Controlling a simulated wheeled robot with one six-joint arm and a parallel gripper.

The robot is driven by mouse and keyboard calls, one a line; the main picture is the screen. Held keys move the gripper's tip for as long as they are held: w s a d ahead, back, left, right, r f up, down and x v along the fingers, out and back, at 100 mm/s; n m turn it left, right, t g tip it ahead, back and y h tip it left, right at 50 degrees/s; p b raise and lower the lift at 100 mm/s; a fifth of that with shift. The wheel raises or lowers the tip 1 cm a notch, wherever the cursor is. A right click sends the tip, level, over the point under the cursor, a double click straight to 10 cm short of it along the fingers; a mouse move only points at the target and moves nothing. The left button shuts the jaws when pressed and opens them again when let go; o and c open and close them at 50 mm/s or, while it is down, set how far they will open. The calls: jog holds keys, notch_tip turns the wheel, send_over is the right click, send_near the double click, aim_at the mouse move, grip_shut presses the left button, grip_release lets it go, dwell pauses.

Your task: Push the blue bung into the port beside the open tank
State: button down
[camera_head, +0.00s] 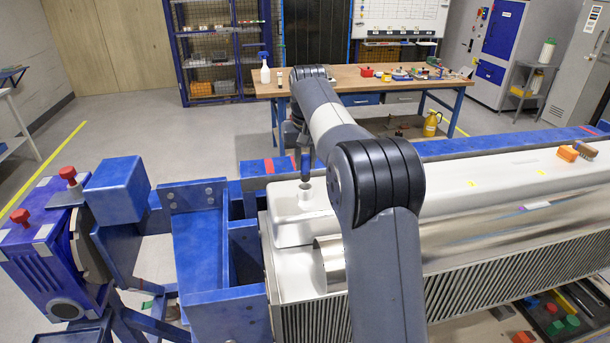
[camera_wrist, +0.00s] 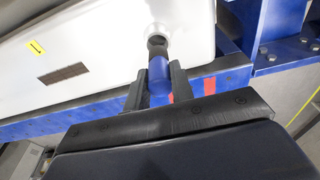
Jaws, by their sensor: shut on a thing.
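The blue bung (camera_wrist: 158,74) is between my gripper's two dark fingers (camera_wrist: 157,84) in the wrist view, its dark tip pointing at the port (camera_wrist: 157,30) in the pale tank (camera_wrist: 100,50). The tip overlaps the port's round mouth; I cannot tell how far it is inside. In the head view my gripper (camera_head: 304,160) hangs over the near left end of the white tank (camera_head: 288,228), above a short pale collar at the port (camera_head: 308,197). The gripper is shut on the bung, which looks roughly upright there. My arm hides part of the tank.
A blue jig frame (camera_head: 200,250) surrounds the tank's left end, with a blue clamp unit (camera_head: 40,250) with red knobs farther left. A silver cylinder (camera_head: 330,265) lies beside the tank. A workbench (camera_head: 440,85) stands behind.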

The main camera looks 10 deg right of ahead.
aim_at(305, 172)
jog(key=shift+f, duration=2.1)
jog(key=c, duration=1.2)
grip_release()
jog(key=shift+f, duration=0.15)
jog(key=shift+c, duration=0.2)
notch_tip(305, 172, up, 12)
jog(key=s, duration=0.2)
